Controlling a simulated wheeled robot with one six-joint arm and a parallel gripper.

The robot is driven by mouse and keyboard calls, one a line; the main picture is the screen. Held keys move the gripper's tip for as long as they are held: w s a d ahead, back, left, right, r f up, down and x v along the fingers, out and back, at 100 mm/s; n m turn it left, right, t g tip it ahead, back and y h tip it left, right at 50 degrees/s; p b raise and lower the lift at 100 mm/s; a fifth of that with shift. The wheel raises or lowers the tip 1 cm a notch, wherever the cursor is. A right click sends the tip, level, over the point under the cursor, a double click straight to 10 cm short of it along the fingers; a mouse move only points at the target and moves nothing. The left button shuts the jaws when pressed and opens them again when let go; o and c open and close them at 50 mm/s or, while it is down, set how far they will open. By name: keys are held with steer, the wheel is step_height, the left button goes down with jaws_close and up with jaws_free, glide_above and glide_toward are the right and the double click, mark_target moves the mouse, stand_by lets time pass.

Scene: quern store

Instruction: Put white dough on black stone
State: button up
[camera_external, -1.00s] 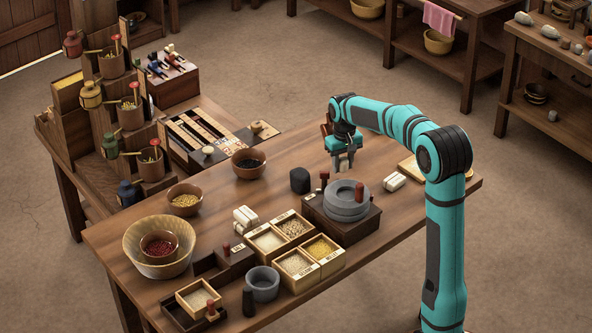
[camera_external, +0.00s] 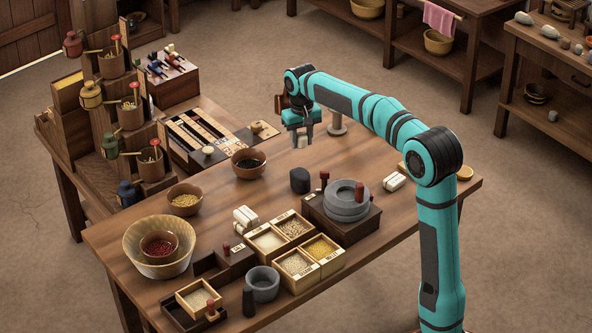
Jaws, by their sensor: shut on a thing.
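My gripper (camera_external: 301,143) hangs above the far part of the table, shut on a small pale lump, the white dough (camera_external: 302,142). The fingers partly hide the dough. A black stone (camera_external: 299,181), a dark rounded block, stands on the table nearer the camera, below the gripper in the picture. The gripper and dough are apart from it.
A grey quern (camera_external: 346,203) on a dark wooden base stands right of the black stone. Grain boxes (camera_external: 296,265) fill the front.

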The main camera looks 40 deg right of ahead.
mark_target(301, 173)
steer(key=shift+a+f, duration=0.1)
steer(key=shift+f, duration=4.7)
steer(key=shift+f, duration=0.1)
steer(key=o, duration=1)
step_height(301, 173, up, 12)
steer(key=shift+r, duration=0.15)
